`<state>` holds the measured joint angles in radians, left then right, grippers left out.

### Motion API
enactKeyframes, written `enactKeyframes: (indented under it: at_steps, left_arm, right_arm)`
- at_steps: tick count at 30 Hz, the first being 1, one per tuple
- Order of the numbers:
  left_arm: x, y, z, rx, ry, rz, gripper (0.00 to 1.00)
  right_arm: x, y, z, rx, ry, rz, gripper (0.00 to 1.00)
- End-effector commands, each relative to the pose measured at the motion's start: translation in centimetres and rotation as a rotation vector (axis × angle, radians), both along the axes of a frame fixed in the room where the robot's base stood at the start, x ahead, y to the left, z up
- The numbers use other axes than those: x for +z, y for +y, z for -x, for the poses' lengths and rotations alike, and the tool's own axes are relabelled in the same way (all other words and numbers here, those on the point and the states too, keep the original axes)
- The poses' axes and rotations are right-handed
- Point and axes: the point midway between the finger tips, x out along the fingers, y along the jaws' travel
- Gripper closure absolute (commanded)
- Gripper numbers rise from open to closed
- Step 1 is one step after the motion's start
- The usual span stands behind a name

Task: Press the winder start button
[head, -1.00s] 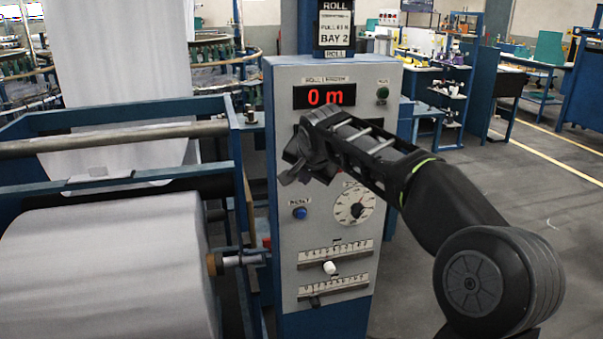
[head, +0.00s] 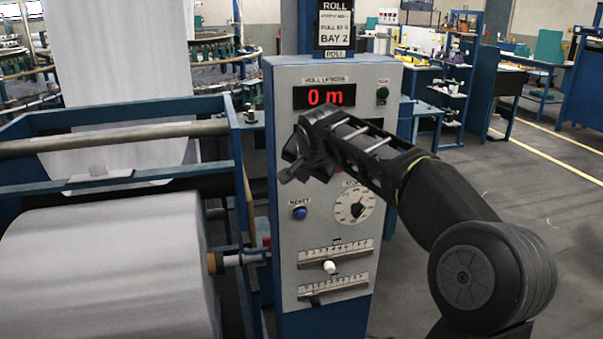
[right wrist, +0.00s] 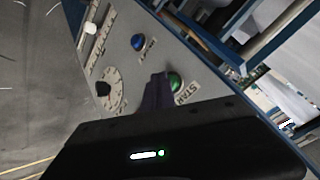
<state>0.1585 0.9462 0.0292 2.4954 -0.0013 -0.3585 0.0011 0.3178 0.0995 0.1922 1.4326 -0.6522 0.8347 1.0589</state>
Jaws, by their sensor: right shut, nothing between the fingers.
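The green start button (right wrist: 177,82) shows in the right wrist view, with a label beginning "STAR" beside it. In the head view it is hidden behind my right gripper. My right gripper (head: 288,172) is shut and empty in front of the grey control panel (head: 285,238). In the right wrist view its dark fingertips (right wrist: 158,82) overlap the button's edge; I cannot tell whether they touch it. The red display (head: 325,96) reads 0 m, and the small green lamp (head: 382,92) looks dark. My left gripper is not in view.
A blue button (head: 300,213) and a round dial (head: 354,205) sit below my gripper. Lower down are two slider scales; the upper has a white knob (head: 330,267). A big white fabric roll (head: 105,270) in a blue frame stands left. The floor on the right is open.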

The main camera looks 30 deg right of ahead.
Motion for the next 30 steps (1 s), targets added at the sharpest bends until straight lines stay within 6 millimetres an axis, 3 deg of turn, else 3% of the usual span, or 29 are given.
enactKeyframes:
  at_steps: [14, 30]
  left_arm:
    - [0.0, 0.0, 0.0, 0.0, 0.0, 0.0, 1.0]
    - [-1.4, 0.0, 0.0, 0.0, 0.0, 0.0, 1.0]
  right_arm:
    - [0.1, -0.1, -0.2, 0.0, -0.003, 0.001, 1.0]
    - [0.0, 0.5, 1.5, 0.0, -0.001, 0.0, 1.0]
